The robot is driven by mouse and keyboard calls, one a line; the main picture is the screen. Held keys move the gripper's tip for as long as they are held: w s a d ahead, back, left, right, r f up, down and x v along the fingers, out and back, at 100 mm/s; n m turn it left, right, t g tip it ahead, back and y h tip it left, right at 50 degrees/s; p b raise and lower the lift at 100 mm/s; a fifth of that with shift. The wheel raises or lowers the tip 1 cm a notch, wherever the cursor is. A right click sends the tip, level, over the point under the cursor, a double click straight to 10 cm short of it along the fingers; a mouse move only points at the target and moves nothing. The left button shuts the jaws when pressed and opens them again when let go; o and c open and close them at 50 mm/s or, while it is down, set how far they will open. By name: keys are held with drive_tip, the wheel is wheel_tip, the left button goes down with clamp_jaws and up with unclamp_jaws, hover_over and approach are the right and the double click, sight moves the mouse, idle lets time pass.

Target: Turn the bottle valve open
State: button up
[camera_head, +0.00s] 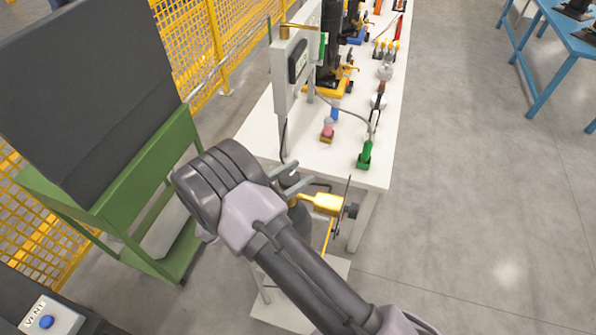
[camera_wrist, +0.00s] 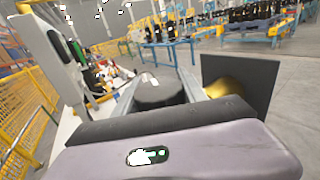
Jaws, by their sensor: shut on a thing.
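The bottle valve has a dark round handwheel, which shows in the wrist view (camera_wrist: 160,92) between the two grey fingers. In the head view the handwheel (camera_head: 290,180) is small and partly covered. My gripper (camera_head: 303,173) is shut on this handwheel, with one finger on each side of it. A yellow brass fitting (camera_head: 326,203) sits just right of the handwheel, and it also shows in the wrist view (camera_wrist: 228,85). The bottle below is mostly hidden by my arm. How far the valve is turned cannot be told.
A dark thin plate (camera_wrist: 240,88) stands right beside the fitting. A white table (camera_head: 375,174) with several tools and a grey control box (camera_head: 292,75) stands behind. A green cart (camera_head: 110,205) is at the left. Open floor (camera_head: 480,220) lies at the right.

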drive_tip(key=n+t+y, duration=0.1)
drive_tip(key=n+t+y+p, duration=0.1)
drive_tip(key=n+t+y, duration=0.1)
drive_tip(key=shift+w+a+r+t+y, duration=0.1)
drive_tip(key=shift+w+a+t+y, duration=0.15)
drive_tip(key=shift+t+y, duration=0.15)
drive_tip(key=shift+w+a+n+t+y, duration=0.15)
drive_tip(key=shift+n+t+y, duration=0.45)
drive_tip(key=shift+n+y, duration=0.4)
drive_tip(key=shift+w+a+n+t+y, duration=0.15)
drive_tip(key=shift+n+t+y, duration=0.55)
drive_tip(key=shift+y, duration=0.5)
drive_tip(key=shift+s, duration=0.1)
drive_tip(key=o, duration=1.4)
drive_tip(key=shift+c, duration=0.2)
drive_tip(key=p+v, duration=0.1)
drive_tip(key=v, duration=1.6)
drive_tip(key=shift+s+r, duration=0.15)
drive_tip(key=shift+s, duration=0.1)
